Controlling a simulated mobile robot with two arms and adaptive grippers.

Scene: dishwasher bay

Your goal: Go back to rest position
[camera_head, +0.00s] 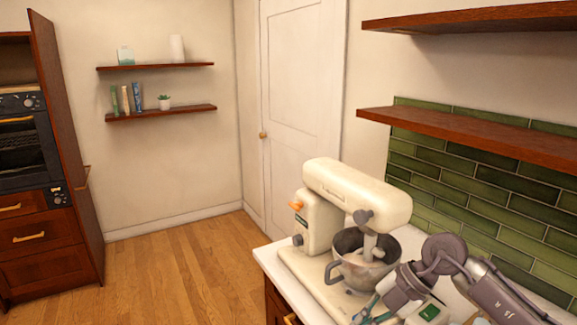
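My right arm (490,287) comes in from the lower right, over the worktop in front of the stand mixer. My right gripper (370,308) appears at its end near the bottom edge, small and partly cut off. I cannot tell whether its fingers are open or shut, or whether it holds anything. My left gripper is not in view.
A cream stand mixer (345,190) with a metal bowl (350,268) stands on the white worktop (272,262), close to my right arm. Wooden shelves (470,135) jut from the wall above. An oven cabinet (62,150) stands at left. The wooden floor (180,270) between is clear.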

